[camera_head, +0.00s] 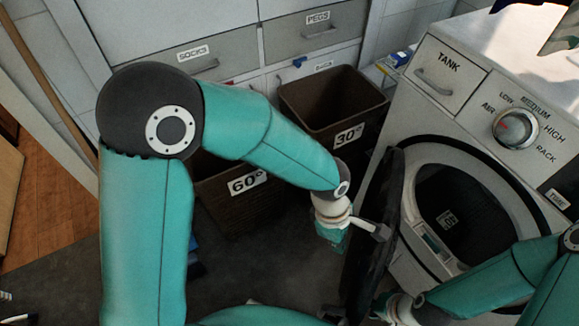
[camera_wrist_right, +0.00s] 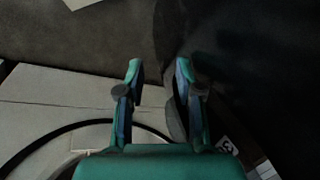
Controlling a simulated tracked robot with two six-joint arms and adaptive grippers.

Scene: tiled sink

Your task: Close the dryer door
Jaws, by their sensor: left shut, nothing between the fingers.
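The dryer (camera_head: 475,115) is white and stands at the right. Its dark round door (camera_head: 370,250) stands open, swung out from the front and seen nearly edge-on in the head view. The round drum opening (camera_head: 465,215) is uncovered. My left gripper (camera_head: 345,235) is shut and empty, close to the outer, left side of the door; I cannot tell if it touches. My right gripper (camera_wrist_right: 159,70) is open in the right wrist view, with dark surfaces behind its fingers. In the head view, its wrist (camera_head: 398,308) is low, below the drum opening.
A brown basket marked 30° (camera_head: 318,115) and another marked 60° (camera_head: 222,205) stand left of the dryer. Drawers (camera_head: 205,58) line the back wall. The dryer's front has a knob (camera_head: 515,128) and a tank drawer (camera_head: 443,72).

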